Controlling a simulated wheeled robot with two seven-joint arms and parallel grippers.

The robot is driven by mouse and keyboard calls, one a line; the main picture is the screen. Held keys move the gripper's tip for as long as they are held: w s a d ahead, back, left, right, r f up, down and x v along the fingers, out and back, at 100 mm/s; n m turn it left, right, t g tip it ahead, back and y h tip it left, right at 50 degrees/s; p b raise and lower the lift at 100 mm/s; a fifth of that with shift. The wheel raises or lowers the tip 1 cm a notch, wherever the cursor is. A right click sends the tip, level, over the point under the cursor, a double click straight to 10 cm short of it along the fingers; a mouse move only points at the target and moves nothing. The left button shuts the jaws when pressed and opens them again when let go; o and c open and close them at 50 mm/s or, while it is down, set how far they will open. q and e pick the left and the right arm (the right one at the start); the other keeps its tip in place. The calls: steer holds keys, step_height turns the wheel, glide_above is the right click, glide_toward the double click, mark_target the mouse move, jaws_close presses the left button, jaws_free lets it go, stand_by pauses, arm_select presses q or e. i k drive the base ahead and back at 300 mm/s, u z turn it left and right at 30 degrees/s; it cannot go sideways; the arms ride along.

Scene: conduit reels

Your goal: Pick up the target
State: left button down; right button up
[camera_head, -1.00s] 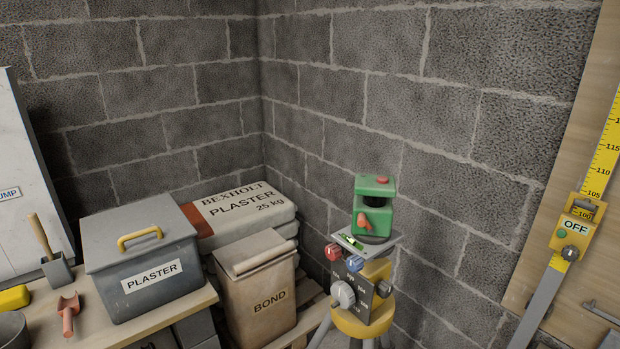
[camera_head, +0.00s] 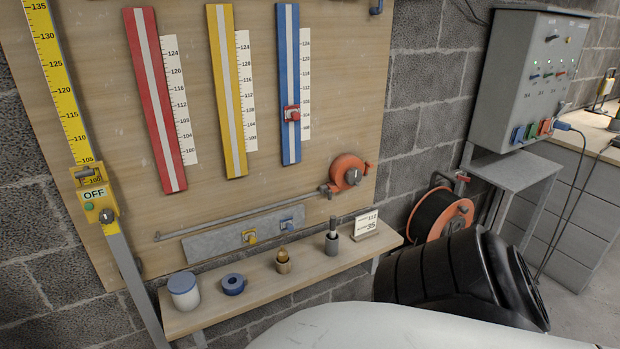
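No object in view is marked as the target, and I cannot tell which one it is. A red block (camera_head: 291,113) sits on the blue vertical rail (camera_head: 288,60) on the wooden wall board. A yellow clip (camera_head: 249,237) and a blue clip (camera_head: 287,223) sit on a grey strip low on the board. Neither of my grippers is in view.
A narrow shelf (camera_head: 240,311) holds a blue-lidded jar (camera_head: 184,290), a blue ring (camera_head: 233,284), small holders and a number card (camera_head: 365,223). A yellow device reading OFF (camera_head: 97,203) hangs left. An orange-black reel (camera_head: 440,214) and a grey control box (camera_head: 533,75) stand right.

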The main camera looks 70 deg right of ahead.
mark_target(292, 112)
steer(key=z, duration=2)
